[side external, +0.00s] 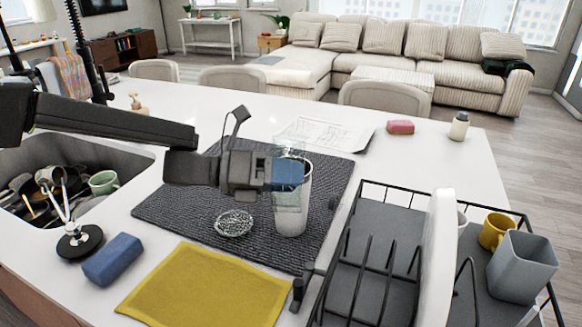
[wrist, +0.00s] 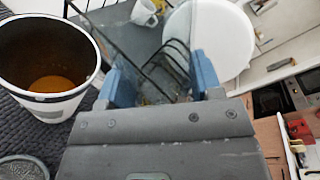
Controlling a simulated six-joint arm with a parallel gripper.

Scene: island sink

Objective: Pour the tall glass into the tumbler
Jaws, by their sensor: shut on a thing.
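My gripper (side external: 288,172) has blue fingertips and is shut on the tall glass (side external: 290,148), which is clear and looks about upright above the dark mat. In the wrist view the glass (wrist: 152,55) stands between the blue fingers; its contents are hard to make out. The white tumbler (side external: 293,215) stands upright on the mat, partly covered by the glass and gripper in the side view. In the wrist view the tumbler (wrist: 45,105) is left of the glass, with some orange-brown liquid (wrist: 60,82) at its bottom.
A metal scrubber (side external: 233,223) lies on the dark mat (side external: 180,205), left of the tumbler. A black wire dish rack (side external: 375,215) with a white plate (side external: 437,255) stands at right. A yellow cloth (side external: 205,288), blue sponge (side external: 112,259) and full sink (side external: 120,157) are at left.

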